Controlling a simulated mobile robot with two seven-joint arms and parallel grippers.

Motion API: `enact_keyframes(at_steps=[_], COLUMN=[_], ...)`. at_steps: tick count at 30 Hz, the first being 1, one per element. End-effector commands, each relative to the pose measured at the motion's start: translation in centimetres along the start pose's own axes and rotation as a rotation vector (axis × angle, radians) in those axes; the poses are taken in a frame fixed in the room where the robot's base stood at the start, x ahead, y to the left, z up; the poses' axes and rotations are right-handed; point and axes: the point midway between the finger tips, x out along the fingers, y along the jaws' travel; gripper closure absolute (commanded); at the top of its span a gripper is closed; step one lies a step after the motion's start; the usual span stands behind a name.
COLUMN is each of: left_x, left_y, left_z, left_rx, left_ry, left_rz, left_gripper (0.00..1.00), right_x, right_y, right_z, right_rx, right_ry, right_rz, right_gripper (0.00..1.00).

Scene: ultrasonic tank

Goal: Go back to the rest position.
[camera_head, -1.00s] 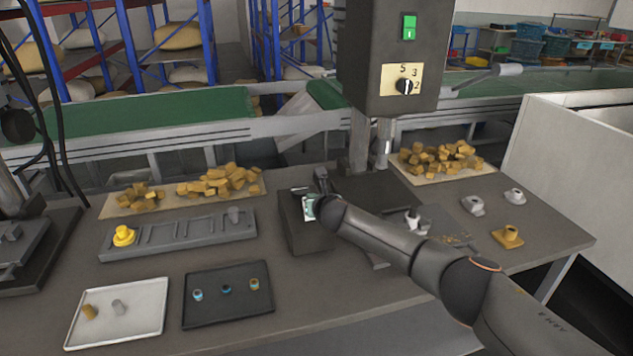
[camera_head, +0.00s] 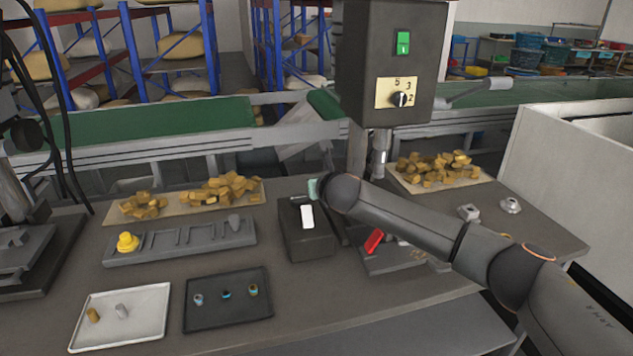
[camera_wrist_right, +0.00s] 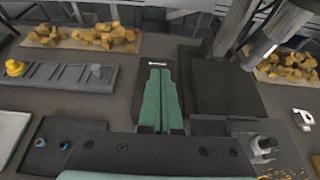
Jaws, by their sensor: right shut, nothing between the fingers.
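My right arm comes in from the right in the head view and reaches over the middle of the bench. My right gripper (camera_head: 313,189) is raised above the back of a small dark box (camera_head: 309,244) with a white patch (camera_head: 307,216) on it. In the right wrist view its teal fingers (camera_wrist_right: 161,104) lie side by side, shut and empty, with the dark box (camera_wrist_right: 160,57) behind them. The wrist hides part of the box's back right. My left gripper is not in view.
The drill-press-like machine (camera_head: 392,60) stands behind my right arm. A fixture with a red piece (camera_head: 374,241) lies below the forearm. A grey rack (camera_head: 180,243), white tray (camera_head: 120,318) and black tray (camera_head: 228,299) are left. A white wall (camera_head: 570,170) stands right.

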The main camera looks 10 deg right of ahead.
Motion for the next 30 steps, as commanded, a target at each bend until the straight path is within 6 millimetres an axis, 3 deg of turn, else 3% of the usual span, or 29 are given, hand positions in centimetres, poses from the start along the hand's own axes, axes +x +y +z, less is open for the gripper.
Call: enact_keyframes(at_steps=[10, 14, 20, 24, 30], left_x=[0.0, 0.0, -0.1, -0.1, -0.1], left_y=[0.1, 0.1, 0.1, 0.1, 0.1], left_z=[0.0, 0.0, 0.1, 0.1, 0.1], left_rx=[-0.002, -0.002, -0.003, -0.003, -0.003], left_ry=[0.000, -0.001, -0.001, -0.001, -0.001], left_rz=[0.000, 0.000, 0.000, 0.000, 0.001], left_gripper=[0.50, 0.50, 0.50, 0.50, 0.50], right_x=[-0.1, 0.0, -0.7, -2.7, -6.4], right_y=[0.0, 1.3, 6.7, 10.3, 13.2], right_z=[0.0, -2.1, -11.5, -18.2, -26.2], right_rx=[0.002, 0.058, 0.399, 0.729, 1.219], right_ry=[0.001, 0.025, 0.147, 0.257, 0.407], right_rz=[0.000, 0.031, 0.154, 0.216, 0.223], right_gripper=[1.00, 1.00, 1.00, 1.00, 1.00])
